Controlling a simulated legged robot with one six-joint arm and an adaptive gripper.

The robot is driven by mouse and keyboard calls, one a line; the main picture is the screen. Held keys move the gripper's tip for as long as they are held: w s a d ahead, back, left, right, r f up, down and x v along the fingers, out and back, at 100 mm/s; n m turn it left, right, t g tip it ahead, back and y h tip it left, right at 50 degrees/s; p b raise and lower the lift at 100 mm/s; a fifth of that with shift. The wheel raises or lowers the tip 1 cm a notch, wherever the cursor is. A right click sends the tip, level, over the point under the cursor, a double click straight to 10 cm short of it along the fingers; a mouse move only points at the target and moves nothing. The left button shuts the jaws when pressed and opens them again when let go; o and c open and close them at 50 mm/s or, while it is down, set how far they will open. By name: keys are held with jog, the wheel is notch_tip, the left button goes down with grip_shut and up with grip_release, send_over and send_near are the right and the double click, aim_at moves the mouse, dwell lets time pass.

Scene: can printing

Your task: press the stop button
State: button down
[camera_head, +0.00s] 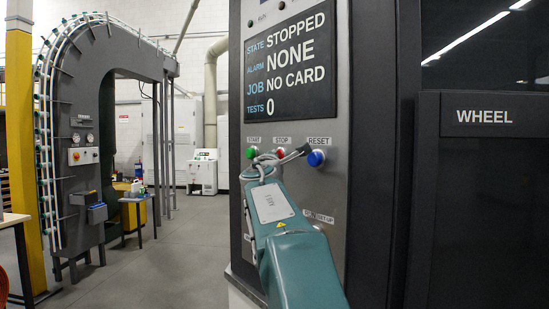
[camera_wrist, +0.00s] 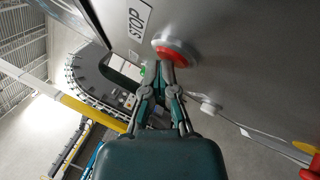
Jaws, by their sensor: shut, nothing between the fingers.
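The red stop button (camera_head: 281,153) sits on the machine's grey panel under a STOP label, partly hidden by my gripper (camera_head: 272,164) in the head view. In the wrist view the red stop button (camera_wrist: 176,53) shows large on its pale collar, with the STOP label (camera_wrist: 138,20) beside it. My gripper (camera_wrist: 165,74) is shut and empty, its tips right by the button's lower edge in that picture. I cannot tell whether they touch it. The display (camera_head: 290,62) reads STATE STOPPED, ALARM NONE, JOB NO CARD, TESTS 0.
A green START button (camera_head: 252,152) is left of the stop button, and a blue RESET button (camera_head: 316,158) is close on its right. A dark WHEEL panel (camera_head: 485,190) stands at the right. An arched conveyor (camera_head: 85,120) is at the left, with open floor (camera_head: 180,260) between.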

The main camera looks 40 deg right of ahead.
dwell(0.4)
jog(key=shift+a, duration=1.25)
jog(key=a, duration=0.5)
jog(key=shift+w, duration=0.25)
dwell(0.4)
jog(key=s+a+f+m+g+y, duration=0.2)
jog(key=s+a+f+m+y, duration=0.2)
jog(key=s+a+f, duration=0.5)
jog(key=s+a+f+m+g+y, duration=0.3)
jog(key=s+a+f, duration=0.6)
jog(key=f, duration=0.8)
jog(key=s+a+f+m+g+y, duration=0.2)
jog(key=s+a+f+m+y, duration=0.5)
jog(key=a+f, duration=0.5)
jog(key=shift+s+f+g+y, duration=0.3)
jog(key=shift+s+f+y, duration=0.55)
jog(key=shift+s, duration=0.2)
